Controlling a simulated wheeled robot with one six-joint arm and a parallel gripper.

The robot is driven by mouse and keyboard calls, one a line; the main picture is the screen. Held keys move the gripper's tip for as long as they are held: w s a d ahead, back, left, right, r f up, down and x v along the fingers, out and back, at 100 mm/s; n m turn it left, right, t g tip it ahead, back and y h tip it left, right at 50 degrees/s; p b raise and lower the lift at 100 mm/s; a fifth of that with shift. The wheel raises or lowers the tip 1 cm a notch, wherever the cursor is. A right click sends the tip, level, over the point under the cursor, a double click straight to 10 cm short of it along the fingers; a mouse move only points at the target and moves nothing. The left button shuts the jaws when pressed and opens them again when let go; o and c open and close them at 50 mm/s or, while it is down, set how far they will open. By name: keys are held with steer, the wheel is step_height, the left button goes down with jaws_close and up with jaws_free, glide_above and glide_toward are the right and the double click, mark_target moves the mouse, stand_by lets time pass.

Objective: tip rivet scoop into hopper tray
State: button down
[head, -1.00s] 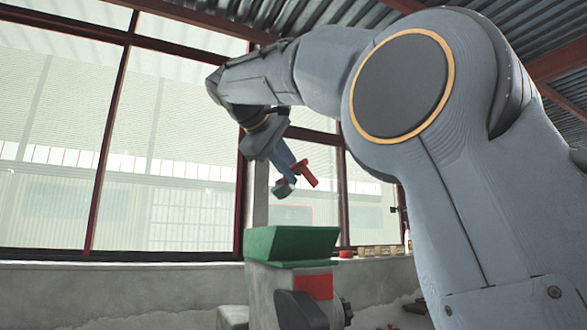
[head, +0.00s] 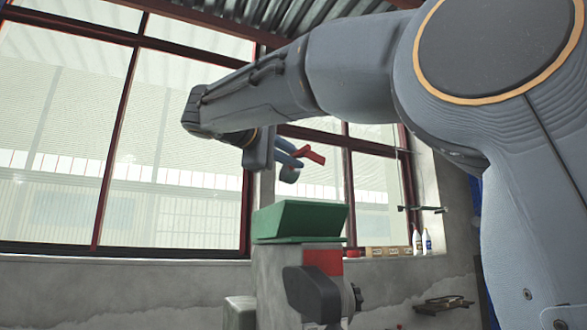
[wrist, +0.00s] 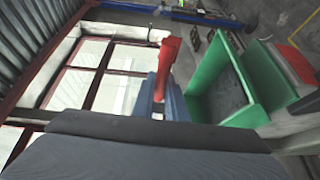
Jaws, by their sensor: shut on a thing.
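The rivet scoop shows mainly as a red handle (head: 308,153) in the head view; its bowl is hard to make out. My gripper (head: 288,160) is shut on the scoop and holds it in the air above the green hopper tray (head: 300,220), clear of it. In the wrist view the red handle (wrist: 165,65) stands up from between my blue-grey fingers (wrist: 160,105). The open green hopper tray (wrist: 203,82) lies to the right of it there, and its inside looks dark grey. I cannot see any rivets.
The tray sits on a grey press (head: 272,285) with a red panel (head: 325,262) and a dark knob part. Behind is a window wall with a sill, holding small boxes (head: 385,251) and bottles (head: 427,240). A small shelf (head: 443,304) is at lower right.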

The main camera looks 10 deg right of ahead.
steer(key=shift+a+f+n+t+h+b, duration=0.1)
steer(key=shift+f+n+t+h+b, duration=0.35)
steer(key=shift+b, duration=1.1)
steer(key=shift+f+h, duration=0.1)
steer(key=shift+h, duration=0.15)
steer(key=shift+b, duration=0.55)
